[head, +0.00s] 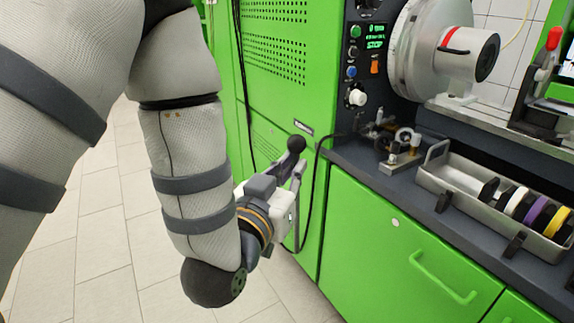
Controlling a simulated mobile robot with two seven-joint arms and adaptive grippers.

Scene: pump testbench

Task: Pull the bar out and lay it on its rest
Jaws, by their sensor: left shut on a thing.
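My left gripper (291,171) is near the middle of the head view, in front of the green cabinet's side. It is shut on a dark bar with a black ball end (297,143), which shows just above the fingers. The fingers and hand hide most of the bar. I cannot tell whether its hidden end is still in the machine. I cannot make out for certain which part is the bar's rest. My right gripper is not in view.
A green cabinet (365,250) with a dark worktop stands right of my gripper. A metal tray (440,172) with coloured rings and a small metal fixture (400,158) are on it. A black cable (317,190) hangs beside the gripper. Tiled floor is free at lower left.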

